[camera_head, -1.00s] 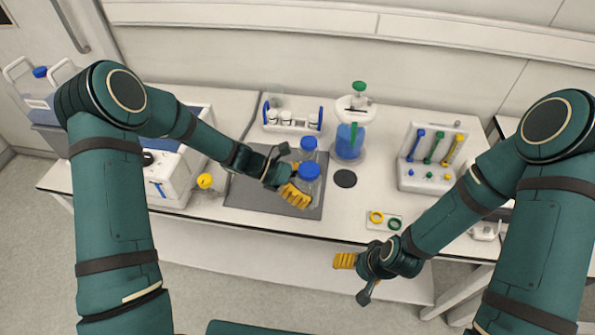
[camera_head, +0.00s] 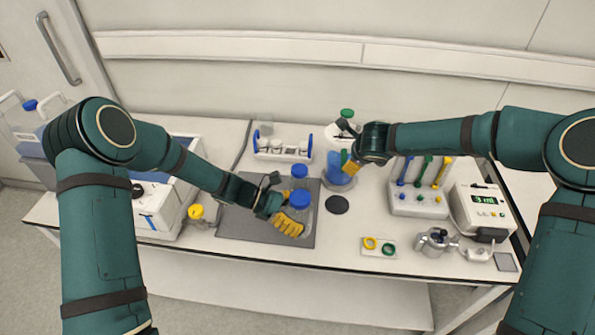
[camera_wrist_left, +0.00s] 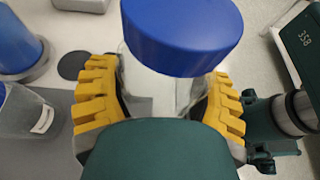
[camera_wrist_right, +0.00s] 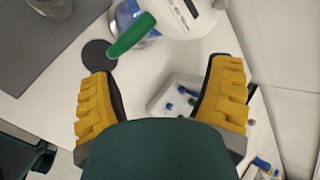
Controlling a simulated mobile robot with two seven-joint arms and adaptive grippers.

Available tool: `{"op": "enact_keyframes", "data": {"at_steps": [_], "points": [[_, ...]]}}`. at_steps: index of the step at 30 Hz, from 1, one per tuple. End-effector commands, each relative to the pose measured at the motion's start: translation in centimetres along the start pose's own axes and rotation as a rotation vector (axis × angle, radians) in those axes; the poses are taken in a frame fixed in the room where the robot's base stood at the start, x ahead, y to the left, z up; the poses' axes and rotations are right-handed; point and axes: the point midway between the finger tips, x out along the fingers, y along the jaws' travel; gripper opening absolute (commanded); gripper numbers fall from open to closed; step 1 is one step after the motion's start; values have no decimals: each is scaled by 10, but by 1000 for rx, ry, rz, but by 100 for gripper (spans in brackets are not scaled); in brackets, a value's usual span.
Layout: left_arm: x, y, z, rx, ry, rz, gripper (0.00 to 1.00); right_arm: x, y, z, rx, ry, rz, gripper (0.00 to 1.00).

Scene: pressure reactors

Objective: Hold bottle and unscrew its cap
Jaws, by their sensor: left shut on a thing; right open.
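A clear bottle with a blue cap (camera_head: 300,198) stands at the front of the dark grey mat (camera_head: 262,226). My left gripper (camera_head: 290,222) is shut on this bottle below its cap. In the left wrist view the blue cap (camera_wrist_left: 182,35) sits on the bottle, and the clear bottle body (camera_wrist_left: 165,92) is between the yellow fingers (camera_wrist_left: 160,108). A second blue-capped bottle (camera_head: 300,171) stands just behind it.
A rack with coloured tools (camera_head: 418,208), a metal pressure reactor (camera_head: 436,242) and a meter (camera_head: 482,208) are at the right. A yellow-capped bottle (camera_head: 196,212) is left of the mat. A black disc (camera_head: 337,205) lies flat.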

Motion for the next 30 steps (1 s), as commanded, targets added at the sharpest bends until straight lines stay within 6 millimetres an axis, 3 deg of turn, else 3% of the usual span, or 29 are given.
{"op": "enact_keyframes", "data": {"at_steps": [5,12,19,24,30], "points": [[0,0,0,0,-1,0,0,-29,14,38,214,93,82,79],[0,0,0,1,-1,0,0,-88,82,79,320,292,309,79],[0,0,0,1,-1,0,0,-138,128,97,309,423,481,79],[0,0,0,0,-1,0,0,-154,142,100,296,462,535,79],[0,0,0,0,-1,0,0,-143,154,94,293,471,545,79]]}}
